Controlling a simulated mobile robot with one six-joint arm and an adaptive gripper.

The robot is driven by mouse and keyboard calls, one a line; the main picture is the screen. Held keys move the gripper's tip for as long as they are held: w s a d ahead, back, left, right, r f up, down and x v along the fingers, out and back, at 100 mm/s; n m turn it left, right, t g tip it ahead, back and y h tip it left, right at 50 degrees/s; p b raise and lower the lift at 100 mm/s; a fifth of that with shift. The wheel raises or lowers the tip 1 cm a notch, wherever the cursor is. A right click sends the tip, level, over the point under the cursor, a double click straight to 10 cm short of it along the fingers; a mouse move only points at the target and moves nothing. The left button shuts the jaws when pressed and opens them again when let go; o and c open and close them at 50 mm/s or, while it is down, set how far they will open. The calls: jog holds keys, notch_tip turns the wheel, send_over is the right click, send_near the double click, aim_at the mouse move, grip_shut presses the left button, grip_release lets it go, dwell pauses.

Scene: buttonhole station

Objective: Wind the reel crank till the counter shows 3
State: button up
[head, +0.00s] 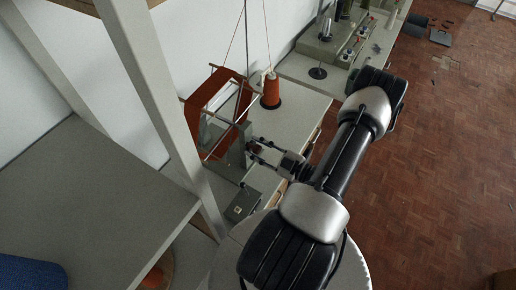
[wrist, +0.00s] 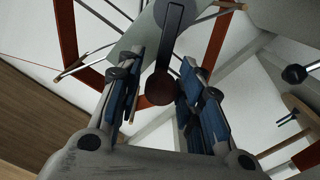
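The reel (head: 207,98) stands on the bench in the head view, with pale spokes and rust-red yarn around it. Part of its yarn (wrist: 67,35) and spokes shows in the wrist view. The crank is a dark arm (wrist: 174,38) ending in a round brown knob (wrist: 160,89). My gripper (head: 252,153) is at the crank side of the reel. In the wrist view my gripper (wrist: 162,72) is open, its blue-padded fingers on either side of the knob with small gaps; contact is not clear. I can read no counter figures in either view.
A small grey box (head: 242,205) sits on the bench's near end. A cone of orange thread (head: 270,91) stands behind the reel. A grey upright post (head: 165,110) and shelf (head: 85,205) are at the left. The brick-coloured floor (head: 440,170) at the right is mostly clear.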

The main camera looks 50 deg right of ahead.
jog(key=shift+o, duration=0.8)
jog(key=shift+a+r, duration=0.1)
jog(key=shift+a, duration=0.05)
jog(key=s+d, duration=0.1)
jog(key=s, duration=1.1)
